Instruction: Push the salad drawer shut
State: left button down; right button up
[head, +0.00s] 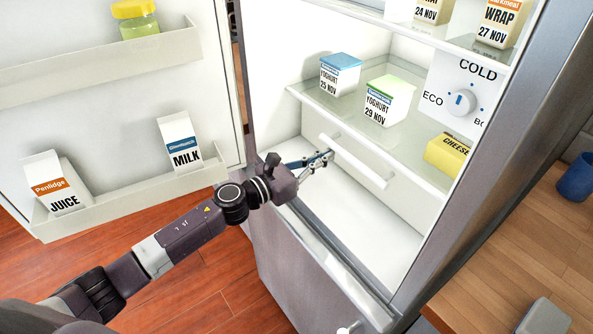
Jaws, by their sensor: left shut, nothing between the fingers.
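The salad drawer (362,168) is the white front with a long bar handle, low in the open fridge under the glass shelf. Its front stands near the shelf's front edge, with bare white fridge floor before it. I cannot tell how far it stands out. My left gripper (328,157) is shut and empty, at the left end of the handle. Whether its fingertips touch the drawer is not clear. My right gripper is not in view.
The open fridge door (120,110) on the left holds a juice carton (55,186), a milk carton (180,143) and a yellow-lidded jar (136,20). Yoghurt cartons (388,100) and cheese (446,155) stand on the glass shelf (350,125). A wooden counter (505,260) is at right.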

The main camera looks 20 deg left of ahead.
pick_arm(q)
jog(key=shift+v, duration=3.95)
